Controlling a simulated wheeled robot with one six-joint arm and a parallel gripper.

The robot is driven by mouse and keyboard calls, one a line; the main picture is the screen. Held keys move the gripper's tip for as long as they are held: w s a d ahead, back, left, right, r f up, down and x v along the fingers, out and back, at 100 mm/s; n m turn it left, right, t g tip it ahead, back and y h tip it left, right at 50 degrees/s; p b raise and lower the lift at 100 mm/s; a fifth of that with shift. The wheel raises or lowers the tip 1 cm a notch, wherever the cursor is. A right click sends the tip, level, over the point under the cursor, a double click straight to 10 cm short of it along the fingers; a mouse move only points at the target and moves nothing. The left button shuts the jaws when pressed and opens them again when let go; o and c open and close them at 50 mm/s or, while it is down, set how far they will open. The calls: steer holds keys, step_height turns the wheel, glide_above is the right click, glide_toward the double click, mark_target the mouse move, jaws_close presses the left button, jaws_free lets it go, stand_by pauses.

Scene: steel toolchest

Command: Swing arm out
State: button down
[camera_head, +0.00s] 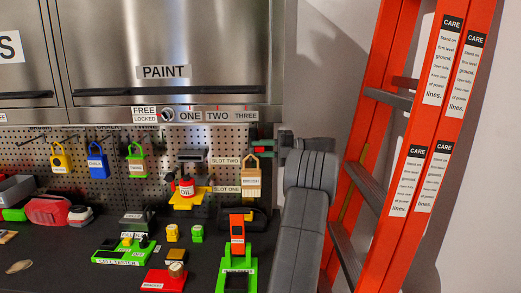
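My arm (312,180) rises at the right of the bench, between the pegboard and the ladder. It bends at a dark grey elbow, and its end reaches left toward the pegboard's right edge. My gripper (264,146) shows there as a small dark shape with green and red parts, just above the tan padlock (251,176). It is partly hidden and too small to tell whether it is open or shut. I cannot tell whether it touches the padlock.
An orange ladder (381,130) stands close at my arm's right. Yellow, blue and green padlocks (97,158) hang on the pegboard (120,190). A red oil can (186,187) sits on a yellow shelf. The black worktop (60,262) holds a green cell tester (122,254), a green stand (237,270) and a red block (165,280).

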steer(key=c, duration=1.4)
jaws_free()
steer(key=shift+o, duration=0.2)
steer(key=d+b, duration=0.1)
steer(key=d, duration=0.6)
steer(key=shift+d, duration=0.3)
